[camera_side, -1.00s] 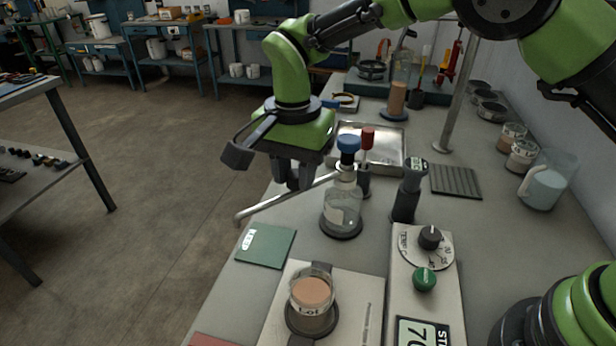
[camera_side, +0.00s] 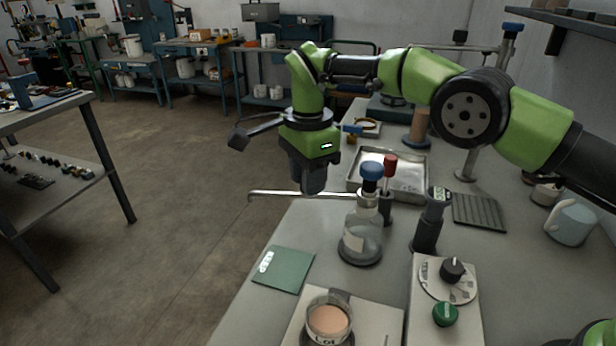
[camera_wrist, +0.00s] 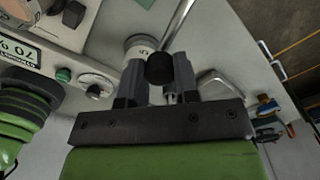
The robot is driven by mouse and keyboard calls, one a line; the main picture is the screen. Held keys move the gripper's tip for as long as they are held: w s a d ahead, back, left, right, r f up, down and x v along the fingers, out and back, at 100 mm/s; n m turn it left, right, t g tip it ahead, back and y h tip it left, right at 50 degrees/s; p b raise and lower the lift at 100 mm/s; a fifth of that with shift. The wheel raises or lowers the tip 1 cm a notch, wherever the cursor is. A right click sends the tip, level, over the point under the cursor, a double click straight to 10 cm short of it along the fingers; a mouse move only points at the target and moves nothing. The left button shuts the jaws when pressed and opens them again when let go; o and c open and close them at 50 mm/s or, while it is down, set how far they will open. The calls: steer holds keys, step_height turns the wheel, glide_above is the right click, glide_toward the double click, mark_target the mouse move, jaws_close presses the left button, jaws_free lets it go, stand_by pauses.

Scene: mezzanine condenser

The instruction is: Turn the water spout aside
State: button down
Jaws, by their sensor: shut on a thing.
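The water spout (camera_side: 275,193) is a thin metal tube with a bent tip. In the side view it runs left from near the blue-capped bottle and sticks out past the bench's left edge. The spout's pivot end is hidden behind the bottle.
The clear bottle (camera_side: 361,235) with a blue cap stands close right of my gripper. A red-topped tool (camera_side: 389,167), a metal tray (camera_side: 408,180) and a dark cylinder (camera_side: 430,222) are near it. A green card (camera_side: 283,269) lies in front. The floor to the left is open.

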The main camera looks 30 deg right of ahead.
steer(key=shift+d, duration=0.1)
stand_by(0.3)
steer(key=c, duration=0.8)
jaws_free()
steer(key=shift+c, duration=0.2)
